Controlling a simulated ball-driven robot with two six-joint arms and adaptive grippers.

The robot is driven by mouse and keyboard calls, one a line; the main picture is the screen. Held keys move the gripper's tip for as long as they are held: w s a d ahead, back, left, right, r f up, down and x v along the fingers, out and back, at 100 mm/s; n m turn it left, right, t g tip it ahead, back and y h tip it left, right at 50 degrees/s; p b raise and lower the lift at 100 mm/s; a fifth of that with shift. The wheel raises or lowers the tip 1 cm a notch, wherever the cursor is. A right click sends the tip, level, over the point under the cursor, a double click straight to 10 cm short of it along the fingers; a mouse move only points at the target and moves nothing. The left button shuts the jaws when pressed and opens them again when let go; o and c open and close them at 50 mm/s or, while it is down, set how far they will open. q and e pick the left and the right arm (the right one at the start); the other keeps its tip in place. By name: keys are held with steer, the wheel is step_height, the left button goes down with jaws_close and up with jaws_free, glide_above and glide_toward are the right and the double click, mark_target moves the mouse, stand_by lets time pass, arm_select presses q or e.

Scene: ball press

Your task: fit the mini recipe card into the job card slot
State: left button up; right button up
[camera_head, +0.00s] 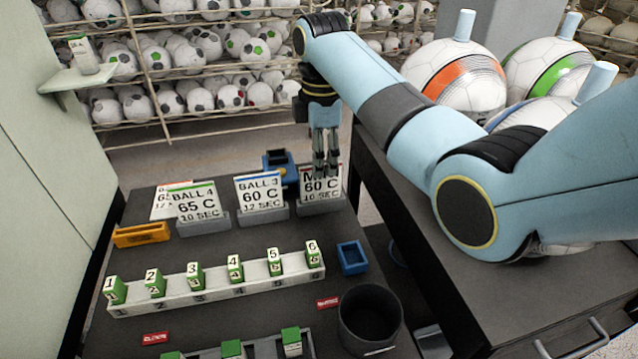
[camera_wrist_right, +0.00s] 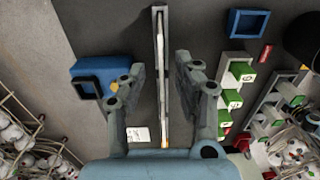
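The mini recipe card (camera_head: 321,187), white with a dark header, "60 C" and "10 SEC", stands upright in the rightmost grey holder (camera_head: 321,206) of a row. My right gripper (camera_head: 326,168) points down over it and hides part of its header. In the right wrist view my right gripper (camera_wrist_right: 160,68) is open, its fingers on either side of the narrow, edge-on card row (camera_wrist_right: 161,90). Contact with the card cannot be told. I cannot tell which thing is the job card slot. My left gripper is not in view.
Two more cards, Ball 3 (camera_head: 261,196) and Ball 4 (camera_head: 198,203), stand to the left in holders. A blue block (camera_head: 279,161) is close behind. In front are a numbered white rack (camera_head: 215,284), a blue tray (camera_head: 352,258) and a black bin (camera_head: 369,318).

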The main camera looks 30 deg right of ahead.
mark_target(321, 186)
step_height(321, 186, down, 7)
steer(key=shift+s+r+p, duration=0.1)
steer(key=shift+p, duration=0.25)
jaws_close()
